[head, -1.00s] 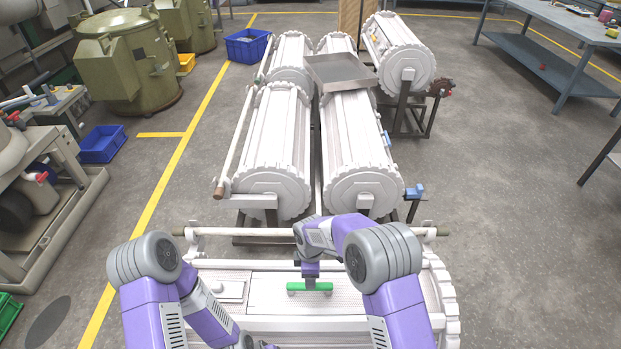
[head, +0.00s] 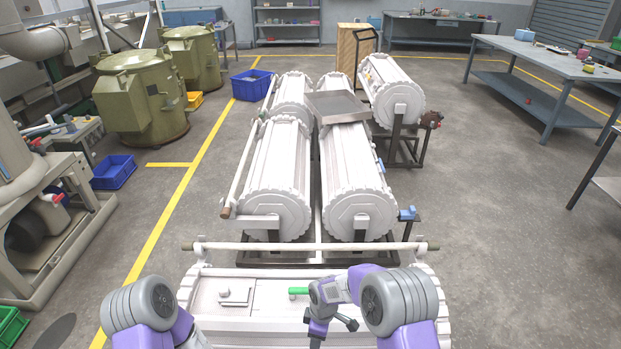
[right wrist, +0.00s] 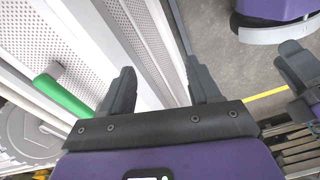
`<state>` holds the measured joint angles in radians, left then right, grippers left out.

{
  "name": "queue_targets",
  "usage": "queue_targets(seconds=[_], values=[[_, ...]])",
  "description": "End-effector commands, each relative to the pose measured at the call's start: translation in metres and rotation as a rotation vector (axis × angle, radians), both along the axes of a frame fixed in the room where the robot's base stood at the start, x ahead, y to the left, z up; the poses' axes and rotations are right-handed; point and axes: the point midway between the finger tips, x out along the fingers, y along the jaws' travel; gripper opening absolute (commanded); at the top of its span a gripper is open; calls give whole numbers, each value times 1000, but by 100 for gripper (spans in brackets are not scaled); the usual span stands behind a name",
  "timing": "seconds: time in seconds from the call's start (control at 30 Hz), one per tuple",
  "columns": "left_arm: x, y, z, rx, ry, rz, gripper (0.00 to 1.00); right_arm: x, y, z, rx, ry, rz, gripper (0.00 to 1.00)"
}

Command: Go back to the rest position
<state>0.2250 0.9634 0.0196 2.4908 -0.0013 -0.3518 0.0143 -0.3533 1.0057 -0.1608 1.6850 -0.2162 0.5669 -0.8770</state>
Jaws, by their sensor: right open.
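My right gripper (head: 333,324) is beside the near white plating barrel (head: 262,322), to the right of the green handle (head: 299,291) on its lid. In the right wrist view my right gripper (right wrist: 160,92) has its two dark fingers spread apart with nothing between them. The green handle (right wrist: 64,97) lies left of the fingers there, outside them and apart. My left arm comes in at the lower left of the head view, but its gripper is out of the picture. My right arm hides part of the barrel's right side.
More white barrels (head: 264,185) stand in rows ahead, with a metal tray (head: 337,112) on top. A white bar (head: 310,246) crosses behind the near barrel. Green tanks (head: 140,100) and blue bins (head: 112,172) are left.

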Motion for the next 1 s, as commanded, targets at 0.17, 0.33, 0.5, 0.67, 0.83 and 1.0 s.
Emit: queue_targets(seconds=[0.17,0.33,0.5,0.67,0.83,1.0], values=[[0,0,10,0,0,-1,43,-36,-21,-22,68,57,-263,62],[0,0,22,0,1,0,43,-85,-43,-39,139,128,-625,62],[0,0,36,0,1,0,43,-150,-62,-40,201,220,-1103,62],[0,0,43,0,1,0,43,-190,-72,-31,222,271,-1414,62],[0,0,44,0,1,0,43,-204,-76,-27,228,286,-1536,62],[0,0,44,0,1,0,43,-205,-76,-27,228,286,-1540,62]])
